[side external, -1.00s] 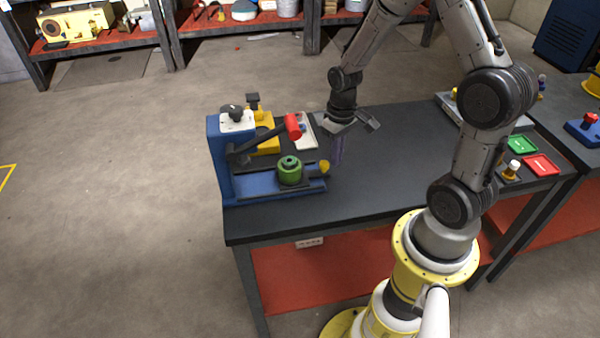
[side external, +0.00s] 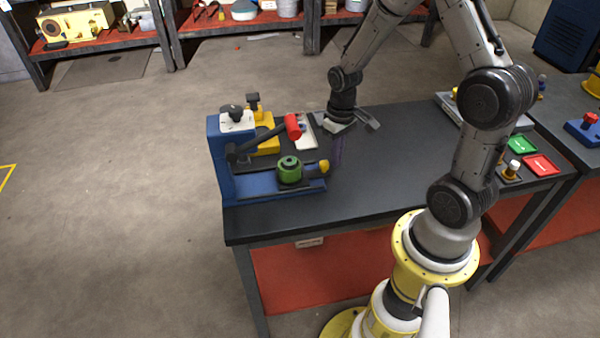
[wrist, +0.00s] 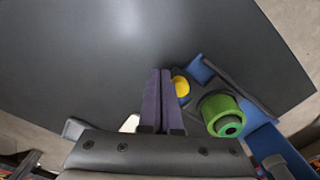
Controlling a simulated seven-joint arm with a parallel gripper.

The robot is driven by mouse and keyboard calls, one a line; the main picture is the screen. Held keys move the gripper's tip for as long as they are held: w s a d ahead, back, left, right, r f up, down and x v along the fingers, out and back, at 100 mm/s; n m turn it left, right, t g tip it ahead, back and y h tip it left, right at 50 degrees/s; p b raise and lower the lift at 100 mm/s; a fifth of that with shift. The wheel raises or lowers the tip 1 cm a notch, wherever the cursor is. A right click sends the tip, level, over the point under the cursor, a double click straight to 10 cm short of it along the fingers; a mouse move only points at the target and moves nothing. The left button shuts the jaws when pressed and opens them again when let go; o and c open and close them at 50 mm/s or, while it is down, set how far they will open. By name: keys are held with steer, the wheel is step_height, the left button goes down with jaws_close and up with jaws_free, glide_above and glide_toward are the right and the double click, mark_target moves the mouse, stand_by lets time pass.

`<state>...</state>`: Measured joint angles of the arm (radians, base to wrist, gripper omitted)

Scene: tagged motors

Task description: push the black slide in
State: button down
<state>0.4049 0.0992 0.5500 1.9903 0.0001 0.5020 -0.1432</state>
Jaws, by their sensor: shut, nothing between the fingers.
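The black slide (side external: 312,179) lies in the base of a blue press (side external: 216,165) at the left end of the bench. A green cylinder (side external: 290,171) stands on the slide, and a yellow knob (side external: 324,166) is at its right end. My gripper (side external: 338,163) is shut and empty, pointing down just right of the knob. In the wrist view the purple fingers (wrist: 160,73) are together beside the yellow knob (wrist: 181,87), with the green cylinder (wrist: 222,114) beyond it. Whether the fingers touch the knob I cannot tell.
A yellow fixture (side external: 265,136) and a white piece (side external: 305,137) stand behind. Green (side external: 522,145) and red (side external: 541,164) trays are at the right. The bench middle is clear.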

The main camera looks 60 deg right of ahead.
mark_target(293, 159)
steer(key=shift+w+a, duration=4.1)
steer(key=shift+w, duration=0.05)
steer(key=shift+s+d, duration=0.8)
step_height(293, 159, up, 6)
steer(key=s+d, duration=0.2)
